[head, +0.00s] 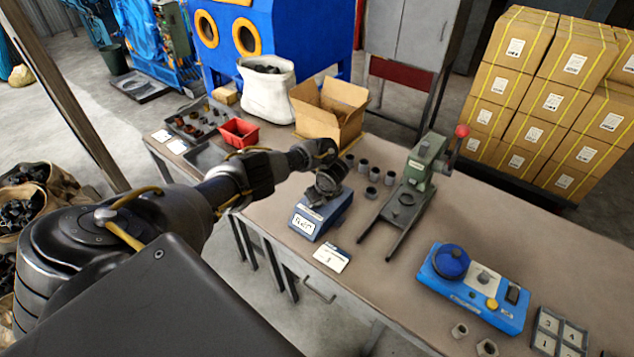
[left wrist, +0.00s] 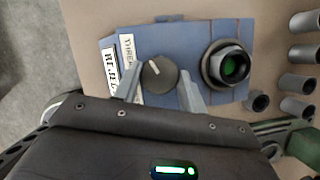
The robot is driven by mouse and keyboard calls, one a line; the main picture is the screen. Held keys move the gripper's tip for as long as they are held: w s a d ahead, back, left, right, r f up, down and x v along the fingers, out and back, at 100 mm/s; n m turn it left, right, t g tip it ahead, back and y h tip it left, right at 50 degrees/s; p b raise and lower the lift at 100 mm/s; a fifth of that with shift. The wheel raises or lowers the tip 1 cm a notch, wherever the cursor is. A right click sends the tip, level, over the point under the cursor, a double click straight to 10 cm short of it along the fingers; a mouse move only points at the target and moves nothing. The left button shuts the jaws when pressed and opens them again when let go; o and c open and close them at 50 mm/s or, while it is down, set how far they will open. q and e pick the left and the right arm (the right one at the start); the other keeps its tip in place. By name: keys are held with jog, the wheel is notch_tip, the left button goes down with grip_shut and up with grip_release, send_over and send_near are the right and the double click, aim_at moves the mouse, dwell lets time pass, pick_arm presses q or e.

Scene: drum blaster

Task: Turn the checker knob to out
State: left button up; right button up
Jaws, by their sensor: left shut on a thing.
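The checker is a blue box (head: 318,215) with a white label on its front, standing on the bench at mid-picture. In the left wrist view its blue top (left wrist: 195,40) carries a dark round knob (left wrist: 158,75) with a white pointer line, beside white printed labels. A dark nut-like socket (left wrist: 231,67) with a green glow inside sits to the right of the knob. My left gripper (left wrist: 160,80) has one finger on each side of the knob and is shut on it. In the head view my gripper hides the knob. My right gripper is not in view.
Several grey metal rings (head: 372,175) stand right of the checker, near a green press (head: 425,165) with a red-knobbed lever. An open cardboard box (head: 330,108) and red bin (head: 238,132) stand behind. A blue control box (head: 475,290) is at front right.

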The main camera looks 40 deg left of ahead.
pick_arm(q)
jog(key=n+g, duration=0.1)
jog(key=n, duration=0.2)
jog(key=shift+w, duration=0.1)
jog(key=shift+f+n+g+b, duration=0.15)
jog(key=shift+n+g+b, duration=0.4)
jog(key=shift+n, duration=0.25)
jog(key=n+b, duration=0.2)
jog(key=n+g+b, duration=0.1)
jog(key=n, duration=0.1)
jog(key=shift+w+f+n+g+h+b, duration=0.1)
jog(key=shift+w+n+g+h+b, duration=0.05)
jog(key=shift+n+g+h+b, duration=0.45)
jog(key=shift+n+g+b, duration=0.05)
jog(key=shift+n+b, duration=0.8)
jog(key=shift+a+n, duration=0.1)
jog(key=shift+n, duration=0.45)
jog(key=shift+r+b, duration=0.2)
jog(key=shift+b, duration=0.15)
jog(key=o, duration=1)
